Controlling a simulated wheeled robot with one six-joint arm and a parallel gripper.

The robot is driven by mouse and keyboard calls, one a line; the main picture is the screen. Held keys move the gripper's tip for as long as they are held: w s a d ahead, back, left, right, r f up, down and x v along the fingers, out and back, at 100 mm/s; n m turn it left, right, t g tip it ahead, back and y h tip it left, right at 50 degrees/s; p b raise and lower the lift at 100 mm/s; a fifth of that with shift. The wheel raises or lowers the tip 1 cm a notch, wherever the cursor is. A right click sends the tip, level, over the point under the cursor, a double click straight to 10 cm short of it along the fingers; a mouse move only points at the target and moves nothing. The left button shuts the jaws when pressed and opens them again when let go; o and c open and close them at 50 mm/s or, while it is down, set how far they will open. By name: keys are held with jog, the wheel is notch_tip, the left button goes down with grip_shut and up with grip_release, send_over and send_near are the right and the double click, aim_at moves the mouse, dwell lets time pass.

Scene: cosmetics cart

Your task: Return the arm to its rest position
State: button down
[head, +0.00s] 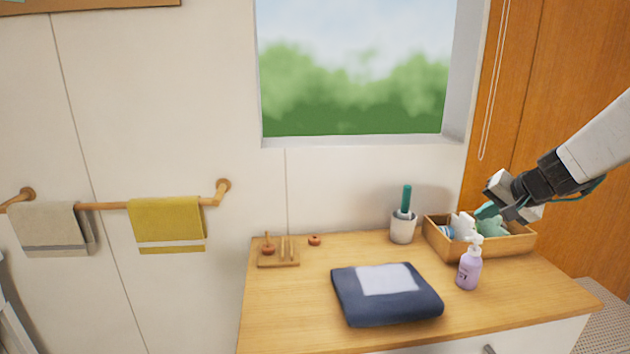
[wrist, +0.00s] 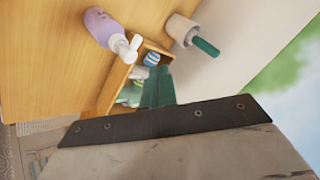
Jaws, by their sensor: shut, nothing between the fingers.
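My gripper (head: 486,211) is at the right of the head view, with its teal fingertips over the wooden box on the cart top. In the wrist view its teal fingers (wrist: 157,88) are together, with nothing seen between them. My arm reaches in from the right edge of the head view. The wooden box (head: 510,246) holds several small items, partly hidden by my gripper and the pump bottle.
A lilac pump bottle (head: 469,269) stands just in front of the box. A white cup (head: 402,229) with a teal-handled item stands left of it. A folded navy cloth (head: 405,312) lies at the front. A small wooden rack (head: 279,263) is at the left. Wall and window are behind.

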jog(key=s+a+n+g, duration=0.2)
jog(key=s+a, duration=0.4)
jog(key=s, duration=0.5)
jog(key=s+a+n+g+h, duration=0.1)
jog(key=s+a, duration=0.4)
jog(key=s, duration=0.5)
jog(key=s+a+n+g+h, duration=0.1)
jog(key=s+a+n+g, duration=0.3)
jog(key=s, duration=0.7)
jog(key=shift+s+a+r+n, duration=0.3)
jog(key=shift+a+r+n, duration=0.1)
jog(key=shift+a, duration=0.9)
